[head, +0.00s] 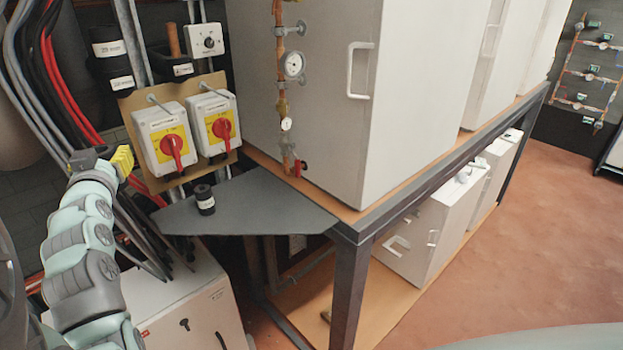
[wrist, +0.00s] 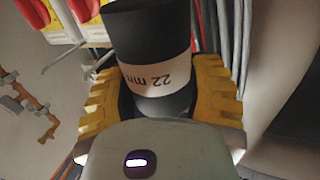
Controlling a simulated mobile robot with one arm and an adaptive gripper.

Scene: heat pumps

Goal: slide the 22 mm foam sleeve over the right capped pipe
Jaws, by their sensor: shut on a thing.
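My gripper (head: 121,160) is at the left in the head view, beside the left switch, with its yellow fingers pointing towards the switch panel. In the wrist view its yellow fingers (wrist: 164,85) are shut on a black foam sleeve (wrist: 150,28) with a white band reading "22 mm", upside down in the picture. I cannot make this sleeve out in the head view. Two thin grey rods stick out above the switches, a left one (head: 158,103) and a right one (head: 214,92). I cannot tell whether these are the capped pipes.
Two red-handled switches, left (head: 165,138) and right (head: 215,122), sit on a tan panel. A small black labelled cylinder (head: 204,199) stands on the grey shelf (head: 255,205). Red and black cables (head: 62,75) hang at the left. A copper pipe with gauges (head: 283,100) runs down the white cabinet.

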